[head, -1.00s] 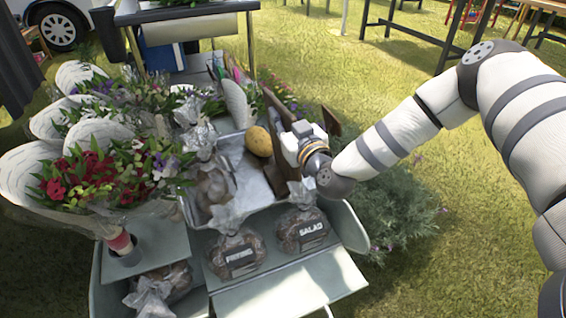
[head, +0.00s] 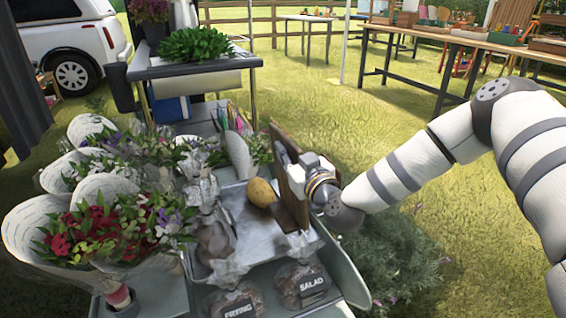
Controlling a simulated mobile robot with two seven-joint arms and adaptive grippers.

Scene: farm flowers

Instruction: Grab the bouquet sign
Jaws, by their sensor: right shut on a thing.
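The bouquet sign (head: 287,175) is a brown wooden board seen almost edge-on in the head view, right of the yellow potato-like item. Its face is turned away, so I cannot read it. My right gripper (head: 297,172) reaches in from the right and is shut on the sign. Its fingertips are largely hidden by the board and the wrist. The sign stands roughly upright at the right end of the metal tray; I cannot tell whether its base touches the tray. My left gripper is not in view.
Wrapped bouquets (head: 110,225) crowd the left. A yellow potato-like item (head: 262,192) lies on the metal tray (head: 240,211). Bags labelled SALAD (head: 302,283) and FRYING (head: 237,300) sit in front. A plant table (head: 190,68) stands behind. Open grass lies to the right.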

